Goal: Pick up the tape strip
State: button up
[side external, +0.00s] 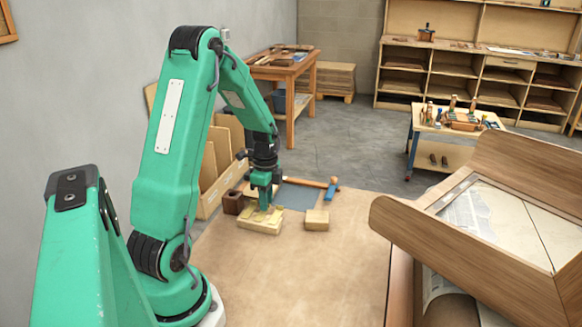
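My gripper (264,207) points down at the far part of the work table, just over a pale wooden block (258,226). Its fingers are small in the picture, and I cannot tell whether they are open or shut or whether they touch the block. I cannot make out a tape strip. A large bent wooden piece (480,262) with raised curved sides stands at the right.
The wooden table top (310,275) is clear in its middle and front. A small pale block (317,220), a dark brown block (233,203), a blue-grey mat (300,197) and a blue-ended tool (332,186) lie around my gripper. A tool cart (446,157) stands behind.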

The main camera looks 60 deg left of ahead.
grip_shut()
jog(key=shift+r, duration=0.15)
jog(key=shift+r, duration=0.55)
jog(key=r, duration=0.3)
jog(key=shift+w+d+r, duration=0.1)
jog(key=shift+d, duration=0.2)
jog(key=w+d+r, duration=0.1)
jog(key=d+r, duration=0.5)
jog(key=d, duration=0.5)
jog(key=shift+w+r, duration=0.2)
jog(key=shift+w, duration=0.1)
jog(key=shift+w+a+r, duration=0.1)
jog(key=shift+r, duration=2.4)
